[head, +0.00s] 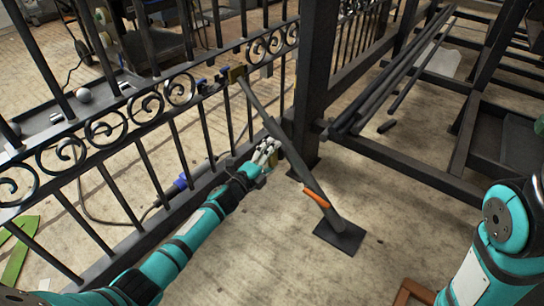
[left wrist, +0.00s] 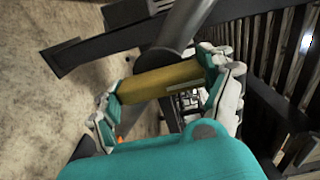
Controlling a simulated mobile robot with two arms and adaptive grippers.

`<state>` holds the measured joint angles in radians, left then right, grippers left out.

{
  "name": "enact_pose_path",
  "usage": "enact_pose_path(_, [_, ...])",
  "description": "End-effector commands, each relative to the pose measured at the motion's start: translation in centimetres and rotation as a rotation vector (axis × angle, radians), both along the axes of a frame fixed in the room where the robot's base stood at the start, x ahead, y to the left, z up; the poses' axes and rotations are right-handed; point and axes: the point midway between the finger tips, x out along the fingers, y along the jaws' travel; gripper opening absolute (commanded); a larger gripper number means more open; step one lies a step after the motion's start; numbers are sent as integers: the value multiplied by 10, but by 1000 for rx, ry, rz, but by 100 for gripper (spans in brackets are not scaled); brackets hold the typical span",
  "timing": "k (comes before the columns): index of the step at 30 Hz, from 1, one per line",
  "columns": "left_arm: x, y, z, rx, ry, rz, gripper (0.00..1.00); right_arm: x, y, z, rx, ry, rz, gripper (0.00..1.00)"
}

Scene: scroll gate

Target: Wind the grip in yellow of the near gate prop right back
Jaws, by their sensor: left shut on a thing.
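In the head view the hand mostly hides this grip. My right gripper is out of view.
The black scroll gate (head: 140,110) runs along the left, close to my left forearm. A thick dark post (head: 312,80) stands just behind the prop. A dark frame with long bars (head: 395,70) fills the upper right. The floor right of the foot plate is mostly clear.

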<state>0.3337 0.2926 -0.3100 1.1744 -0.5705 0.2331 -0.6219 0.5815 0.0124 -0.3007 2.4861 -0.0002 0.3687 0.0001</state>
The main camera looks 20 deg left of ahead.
Motion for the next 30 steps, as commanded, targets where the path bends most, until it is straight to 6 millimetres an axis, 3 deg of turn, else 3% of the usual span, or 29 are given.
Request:
enact_pose_path(17, [0, -1, -1, 37, -12, -2, 49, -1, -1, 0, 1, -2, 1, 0])
enact_pose_path(18, [0, -1, -1, 37, -12, -2, 82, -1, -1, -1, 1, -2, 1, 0])
enact_pose_path(22, [0, -1, 0, 36, -12, -2, 99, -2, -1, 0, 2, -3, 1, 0])
enact_pose_path(30, [-1, 0, 0, 34, -12, 0, 100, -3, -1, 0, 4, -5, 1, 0])
